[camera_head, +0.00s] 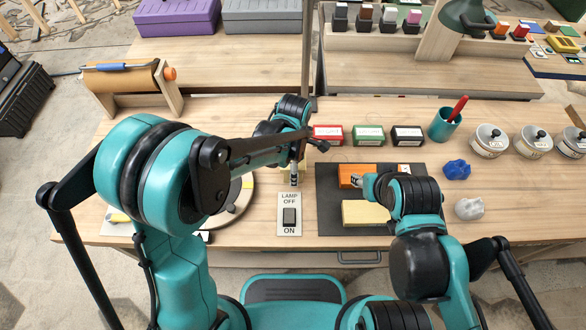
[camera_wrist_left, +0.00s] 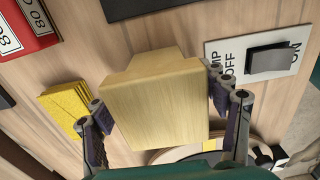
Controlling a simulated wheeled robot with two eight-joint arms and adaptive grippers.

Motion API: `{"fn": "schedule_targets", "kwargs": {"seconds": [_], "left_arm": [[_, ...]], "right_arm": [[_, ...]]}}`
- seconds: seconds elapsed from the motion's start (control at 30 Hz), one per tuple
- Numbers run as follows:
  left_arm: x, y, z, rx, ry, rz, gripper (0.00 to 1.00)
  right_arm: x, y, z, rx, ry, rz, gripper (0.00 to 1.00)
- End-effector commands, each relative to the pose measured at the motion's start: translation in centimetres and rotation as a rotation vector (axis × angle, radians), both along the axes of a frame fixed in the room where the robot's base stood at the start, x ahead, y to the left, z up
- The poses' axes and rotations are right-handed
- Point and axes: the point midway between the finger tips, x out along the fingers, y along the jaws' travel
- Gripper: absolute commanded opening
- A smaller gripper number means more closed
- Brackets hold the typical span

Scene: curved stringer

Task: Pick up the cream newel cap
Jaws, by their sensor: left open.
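The cream newel cap (camera_wrist_left: 155,100) is a pale wooden block with a stepped top, large in the left wrist view. My left gripper (camera_wrist_left: 165,112) is open, with one finger on each side of the cap. I cannot tell whether the fingers touch it. In the head view my left gripper (camera_head: 294,165) points down above the lamp switch, and its arm hides most of the cap. My right gripper (camera_head: 362,182) is over the dark mat by an orange block (camera_head: 350,172); its fingers are too small to read.
The lamp switch plate (camera_head: 289,214) is close to the cap. Red (camera_head: 328,133), green (camera_head: 369,134) and black (camera_head: 407,135) boxes stand behind. The dark mat (camera_head: 328,205) bears a pale yellow block (camera_head: 365,213). A yellow pad (camera_wrist_left: 65,105) lies near my left fingers.

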Motion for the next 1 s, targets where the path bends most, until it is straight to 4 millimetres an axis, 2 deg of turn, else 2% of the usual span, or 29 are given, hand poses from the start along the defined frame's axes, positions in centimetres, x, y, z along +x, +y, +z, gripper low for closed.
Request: {"fn": "schedule_targets", "kwargs": {"seconds": [0.07,0.23,0.27,0.43,0.47,0.83,1.0], "left_arm": [[0.0,0.0,-0.7,0.0,0.0,0.0,0.74],[0.0,0.0,-0.6,0.0,0.0,0.0,0.74],[0.0,0.0,-0.6,0.0,0.0,0.0,0.71],[0.0,0.0,-0.5,0.0,0.0,0.0,0.27],[0.0,0.0,-0.6,0.0,0.0,0.0,0.24],[0.0,0.0,-0.4,0.0,0.0,0.0,0.24],[0.0,0.0,0.8,0.0,0.0,0.0,0.24]], "right_arm": [[0.0,0.0,-0.4,0.0,0.0,0.0,0.4],[0.0,0.0,-0.2,0.0,0.0,0.0,0.4],[0.0,0.0,-0.2,0.0,0.0,0.0,0.4],[0.0,0.0,-0.2,0.0,0.0,0.0,0.4],[0.0,0.0,-0.2,0.0,0.0,0.0,0.4],[0.0,0.0,-0.1,0.0,0.0,0.0,0.4],[0.0,0.0,0.6,0.0,0.0,0.0,0.4]]}}
